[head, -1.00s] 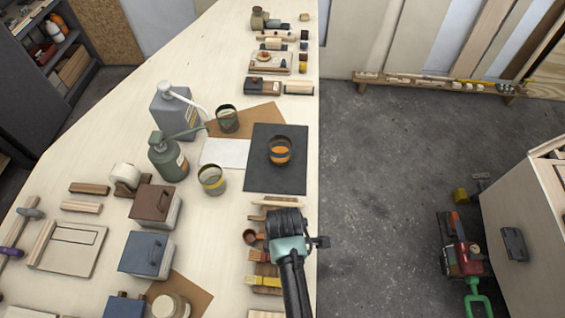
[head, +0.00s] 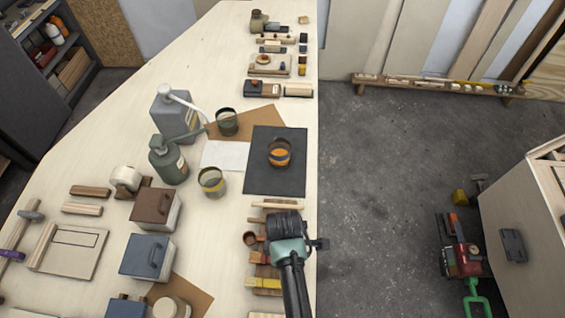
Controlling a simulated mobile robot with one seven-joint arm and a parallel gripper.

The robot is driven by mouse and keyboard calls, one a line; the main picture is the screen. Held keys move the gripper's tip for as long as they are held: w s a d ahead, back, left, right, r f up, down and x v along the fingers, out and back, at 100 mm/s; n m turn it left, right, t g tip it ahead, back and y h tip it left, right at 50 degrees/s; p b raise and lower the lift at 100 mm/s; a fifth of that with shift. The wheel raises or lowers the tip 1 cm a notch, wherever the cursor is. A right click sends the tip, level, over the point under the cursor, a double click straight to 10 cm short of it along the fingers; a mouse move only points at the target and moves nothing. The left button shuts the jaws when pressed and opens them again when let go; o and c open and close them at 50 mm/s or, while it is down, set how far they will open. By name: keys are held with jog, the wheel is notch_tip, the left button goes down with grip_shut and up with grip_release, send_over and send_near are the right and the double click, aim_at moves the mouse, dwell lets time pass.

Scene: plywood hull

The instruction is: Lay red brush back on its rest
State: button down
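My gripper (head: 285,224) is in the head view above the right edge of the bench, over the brush rest. I see it from above and behind; its fingers are hidden beneath its dark body, so its opening and anything between them do not show. The wooden brush rest (head: 276,204) shows as slats on both sides of my arm. A small reddish-brown piece (head: 250,239) lies just left of my gripper; I cannot tell whether it is the red brush. An orange brush end (head: 258,257) and a yellow brush end (head: 264,283) lie nearer, partly behind my arm.
A dark mat (head: 262,181) with an orange-banded cup (head: 279,153) lies beyond my gripper. A brown lidded box (head: 155,207) and a blue-grey one (head: 147,255) stand to the left. Open floor (head: 380,190) lies right of the bench edge.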

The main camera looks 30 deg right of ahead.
dwell(0.4)
jog(key=c, duration=0.6)
grip_release()
notch_tip(320, 180, up, 13)
jog(key=shift+b, duration=0.75)
